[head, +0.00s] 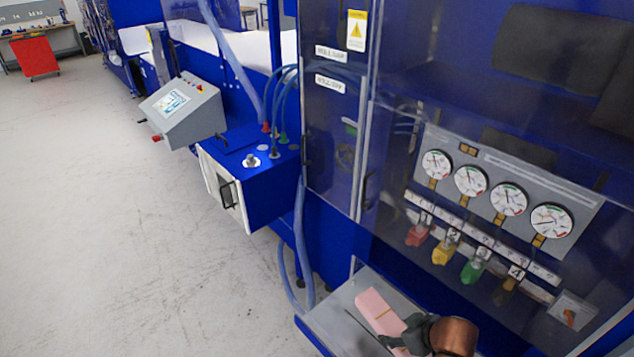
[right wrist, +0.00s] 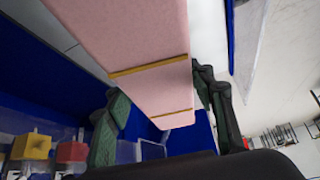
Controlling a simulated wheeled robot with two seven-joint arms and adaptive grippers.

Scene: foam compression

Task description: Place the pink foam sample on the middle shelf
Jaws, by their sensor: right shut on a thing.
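The pink foam sample (head: 375,306) is a long pale pink block at the bottom of the head view, above or on a grey surface (head: 335,303); I cannot tell if it touches it. My right gripper (head: 407,335) is shut on the foam. In the right wrist view the foam (right wrist: 135,35) runs between the two fingers of the gripper (right wrist: 158,86), with two thin tan bands across it. The near end of the grip is partly hidden by the gripper body. No middle shelf can be made out for certain. My left gripper is not in view.
A blue machine with clear panels stands on the right, with several round gauges (head: 490,190) and coloured connectors (head: 442,252). A blue box (head: 250,165) with hoses and a grey control panel (head: 180,108) stick out at the centre. The floor (head: 110,230) at left is clear.

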